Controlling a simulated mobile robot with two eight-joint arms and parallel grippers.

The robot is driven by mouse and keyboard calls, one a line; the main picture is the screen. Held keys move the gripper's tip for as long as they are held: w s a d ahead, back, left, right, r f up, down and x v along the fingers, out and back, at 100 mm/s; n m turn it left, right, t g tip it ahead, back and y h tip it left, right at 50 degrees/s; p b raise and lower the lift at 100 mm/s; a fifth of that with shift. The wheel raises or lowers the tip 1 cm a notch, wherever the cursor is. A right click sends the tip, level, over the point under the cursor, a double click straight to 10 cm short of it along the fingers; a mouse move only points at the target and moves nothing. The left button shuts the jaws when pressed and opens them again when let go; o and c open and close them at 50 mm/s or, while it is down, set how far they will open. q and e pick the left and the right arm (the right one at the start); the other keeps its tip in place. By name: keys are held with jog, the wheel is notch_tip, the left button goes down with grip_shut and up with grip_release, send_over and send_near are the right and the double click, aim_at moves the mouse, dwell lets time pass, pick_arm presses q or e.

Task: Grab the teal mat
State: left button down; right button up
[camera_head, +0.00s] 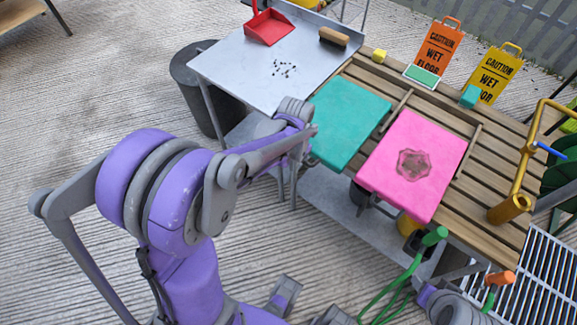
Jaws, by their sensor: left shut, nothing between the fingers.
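The teal mat (350,118) lies flat on the left part of the slatted wooden table (490,170), beside a pink mat (412,160) with a dark round stain. My left gripper (311,131) is at the teal mat's left edge, shut and empty. I cannot tell whether it touches the mat. My left forearm and wrist hide a little of the mat's left side. Part of my right arm shows at the bottom right; its gripper is not in view.
A metal table (225,70) holds a red dustpan (268,27), a brush (334,37) and dark crumbs. Orange (437,50) and yellow (495,75) caution signs stand at the back. A teal block (470,96) and yellow pipe stand (509,209) are nearby. Floor is free at left.

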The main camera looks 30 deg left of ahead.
pick_arm(q)
jog(key=shift+w, duration=0.5)
jog(key=shift+w+d, duration=0.15)
jog(key=shift+w, duration=0.8)
jog(key=shift+s, duration=0.1)
